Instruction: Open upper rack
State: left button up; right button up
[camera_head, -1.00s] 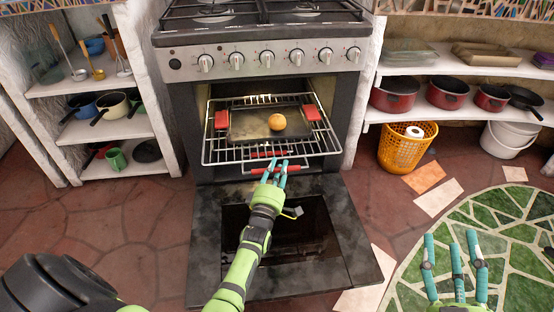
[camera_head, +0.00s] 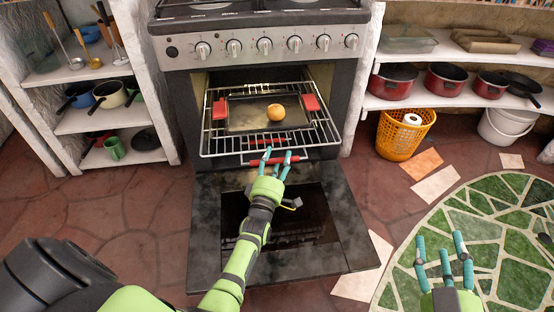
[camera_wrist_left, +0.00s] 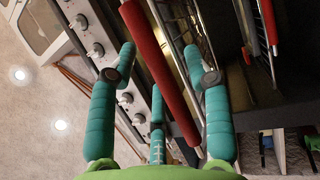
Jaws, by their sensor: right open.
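The oven's drop-down door (camera_head: 205,255) is open. The upper rack (camera_head: 222,140), a wire rack, sticks out of the oven, carrying a dark tray (camera_head: 245,115) with red grips and a round orange item (camera_head: 275,113). Two red handle bars show at the front, an upper one (camera_head: 268,142) and a lower one (camera_head: 304,158). My left gripper (camera_head: 272,158) is at these bars. In the left wrist view its fingers (camera_wrist_left: 160,75) are spread apart, with a red bar (camera_wrist_left: 155,65) running between them; contact is unclear. My right gripper (camera_head: 443,255) is open and empty at lower right.
Shelves with pots (camera_head: 395,82) stand at the right, above an orange basket (camera_head: 405,135) and white bucket (camera_head: 503,128). Shelves with utensils and pans (camera_head: 85,120) stand at the left. A green mosaic (camera_head: 500,215) lies at lower right.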

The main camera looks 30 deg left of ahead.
pick_arm(q)
jog(key=v, duration=1.2)
dwell(0.3)
